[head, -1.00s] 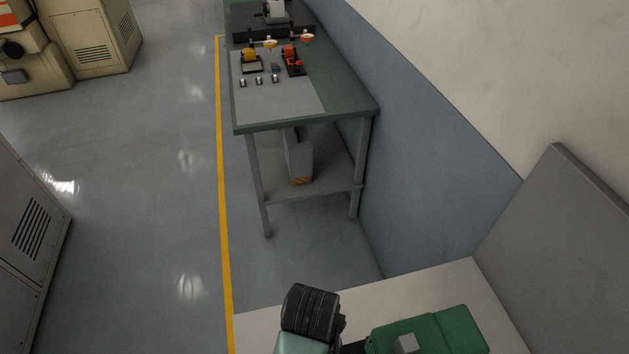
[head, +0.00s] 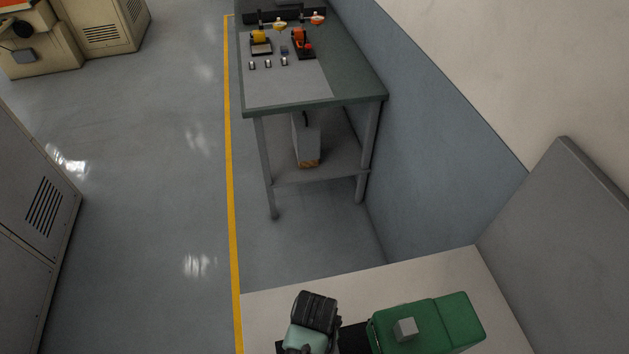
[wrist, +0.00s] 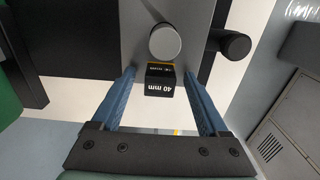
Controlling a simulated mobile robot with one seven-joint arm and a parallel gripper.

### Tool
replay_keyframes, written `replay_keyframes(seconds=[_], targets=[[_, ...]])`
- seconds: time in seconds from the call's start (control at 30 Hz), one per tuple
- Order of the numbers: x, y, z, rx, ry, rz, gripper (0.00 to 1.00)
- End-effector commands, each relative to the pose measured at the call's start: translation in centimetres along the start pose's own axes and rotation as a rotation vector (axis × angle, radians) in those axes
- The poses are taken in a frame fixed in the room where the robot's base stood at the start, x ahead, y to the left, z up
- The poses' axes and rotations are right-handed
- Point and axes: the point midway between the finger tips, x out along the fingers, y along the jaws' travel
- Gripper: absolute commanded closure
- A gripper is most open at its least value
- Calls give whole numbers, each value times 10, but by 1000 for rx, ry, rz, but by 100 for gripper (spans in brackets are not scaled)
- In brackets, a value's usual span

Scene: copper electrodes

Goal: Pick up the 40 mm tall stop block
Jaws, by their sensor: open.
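The stop block (wrist: 159,82) is a small dark block marked "40 mm" in white, with a yellow-orange band near its far edge. It shows in the middle of the wrist view. My gripper (wrist: 159,74) is open, its two blue fingers on either side of the block in the picture, with a visible gap at each side. I cannot tell how deep the block sits between the fingertips. In the head view I cannot make out the block or the fingers.
In the wrist view a round grey knob (wrist: 165,42) stands just beyond the block, and a black cylinder (wrist: 235,44) to its right. In the head view a green housing (head: 445,318) lies on the near pale bench (head: 380,283). A workbench (head: 350,85) with small devices stands farther off.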

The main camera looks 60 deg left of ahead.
Motion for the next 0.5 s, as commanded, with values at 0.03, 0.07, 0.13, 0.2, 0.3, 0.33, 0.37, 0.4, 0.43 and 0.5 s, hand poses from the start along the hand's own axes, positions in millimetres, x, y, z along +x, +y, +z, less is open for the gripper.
replay_keyframes(seconds=[0.03, 0.07, 0.13, 0.2, 0.3, 0.33, 0.37, 0.4, 0.43, 0.5], targets=[[0, 0, 0, 0, 1, 0, 22], [0, 0, 0, 0, 1, 0, 22], [0, 0, 0, 0, 1, 0, 30], [0, 0, 0, 0, 1, 0, 42], [0, 0, 0, 0, 1, 0, 60], [0, 0, 0, 0, 1, 0, 66], [-1, 0, 0, 0, 1, 0, 71], [-1, 0, 0, 0, 1, 0, 78], [-1, 0, 0, 0, 1, 0, 84], [-1, 0, 0, 0, 1, 0, 96]])
